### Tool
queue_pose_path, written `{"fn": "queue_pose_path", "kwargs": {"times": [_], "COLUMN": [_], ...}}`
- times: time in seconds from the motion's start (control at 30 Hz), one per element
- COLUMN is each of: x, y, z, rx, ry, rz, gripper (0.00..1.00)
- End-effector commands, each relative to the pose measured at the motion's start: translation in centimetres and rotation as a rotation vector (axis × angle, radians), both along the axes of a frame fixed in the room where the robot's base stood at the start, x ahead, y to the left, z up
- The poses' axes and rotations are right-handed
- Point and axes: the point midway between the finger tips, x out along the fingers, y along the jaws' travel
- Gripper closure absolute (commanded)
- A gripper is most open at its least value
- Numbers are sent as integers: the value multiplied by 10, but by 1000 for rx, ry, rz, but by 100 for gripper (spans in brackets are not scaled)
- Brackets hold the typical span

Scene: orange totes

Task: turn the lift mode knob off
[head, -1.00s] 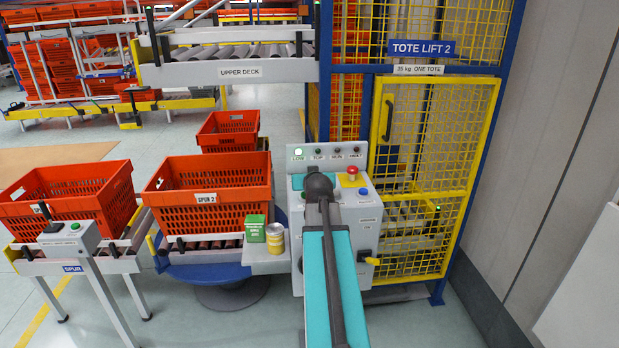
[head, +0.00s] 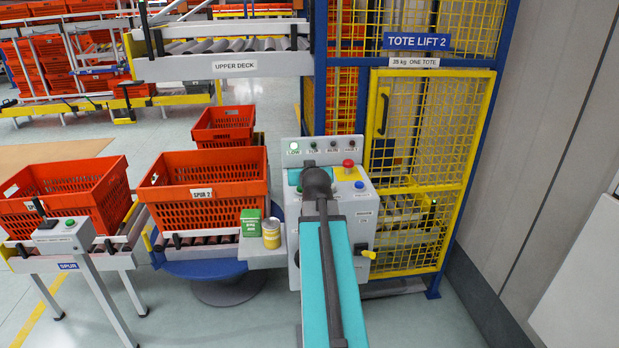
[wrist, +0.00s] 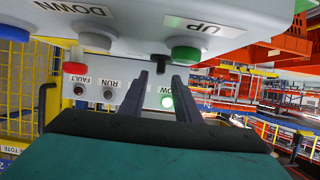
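The grey lift console (head: 352,195) stands in front of the lift cage, partly hidden by my arm in the head view. A dark knob (head: 361,249) with a yellow handle beside it is on its lower right front; its label is unreadable. In the wrist view, a small dark knob-like part (wrist: 159,69) shows between my fingertips, under the console panel; I cannot tell whether it is the lift mode knob. My gripper (wrist: 160,82) is open, its two dark fingers apart and nothing seen held. The head view hides the fingers behind my arm.
The console has a red button (head: 348,163), a blue button (head: 360,185) and a lit green lamp (head: 293,146). The wrist view shows a green UP button (wrist: 186,52). A green box (head: 250,222) and a can (head: 271,233) stand left. A yellow-framed cage (head: 425,150) is behind.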

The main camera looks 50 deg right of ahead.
Motion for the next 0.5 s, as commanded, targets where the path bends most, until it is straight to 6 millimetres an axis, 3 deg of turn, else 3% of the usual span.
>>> {"fn": "queue_pose_path", "kwargs": {"times": [0.2, 0.5], "x": [-19, -24], "y": [16, 20], "z": [8, 10], "rx": [-1, 0], "ry": [-1, 0], "rz": [0, 0], "gripper": [70, 70]}}
